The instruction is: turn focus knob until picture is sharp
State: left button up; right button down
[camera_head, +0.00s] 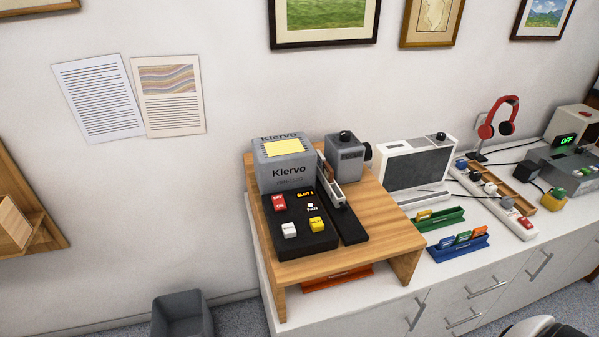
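A grey projector marked Klervo (287,172) stands on a wooden stand, with a lit yellow panel on top. Its black control panel (305,240) shows a red OFF/ON switch (280,203), "SLOT 1" and "FAN" in lit text, a white button and a yellow button. A grey box (345,160) behind its right side carries a black knob (346,137) on top and a dark round part (367,152) on its right face. A white unit with a dark grey screen (415,170) stands to the right; no picture can be made out on it. Neither gripper is in view.
Green (440,219) and blue (458,248) slide racks lie on the white cabinet top. A power strip (500,200), red headphones (498,122) and a device reading OFF (567,140) are further right. A grey bin (183,315) stands on the floor.

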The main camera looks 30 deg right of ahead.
aim_at(344, 136)
jog(key=z, duration=1.25)
